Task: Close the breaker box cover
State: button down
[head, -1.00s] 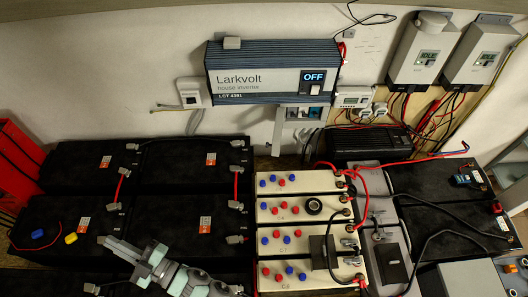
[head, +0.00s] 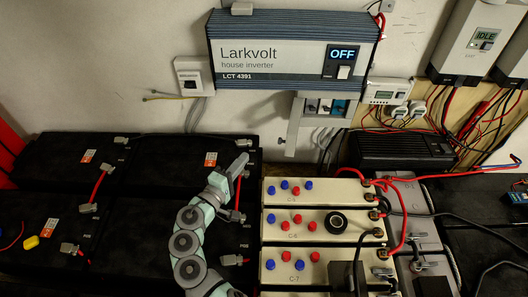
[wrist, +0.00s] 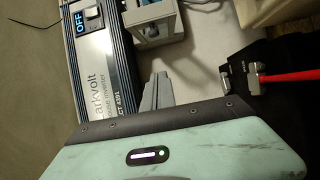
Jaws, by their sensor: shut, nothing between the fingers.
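The breaker box (head: 345,108) is a small pale grey box on the wall under the inverter. Its breakers (head: 325,106) show, so the cover (head: 294,128) stands open; it looks like a pale grey panel at the box's left side, reaching below it. The box also shows at the top of the wrist view (wrist: 150,22). My gripper (head: 240,163) is shut and empty, lower left of the box and apart from it, above the black batteries. Its grey fingers (wrist: 157,92) point toward the box in the wrist view.
The Larkvolt inverter (head: 290,50) hangs directly above the box. A white wall switch (head: 193,76) is to the left, a small meter (head: 388,92) to the right. Cream battery cells (head: 310,225) and a black unit (head: 400,150) with red cables lie below and right.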

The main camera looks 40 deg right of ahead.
jog(key=d+b, duration=0.1)
jog(key=d, duration=1)
jog(key=shift+d, duration=0.15)
jog(key=shift+s, duration=0.1)
dwell(0.4)
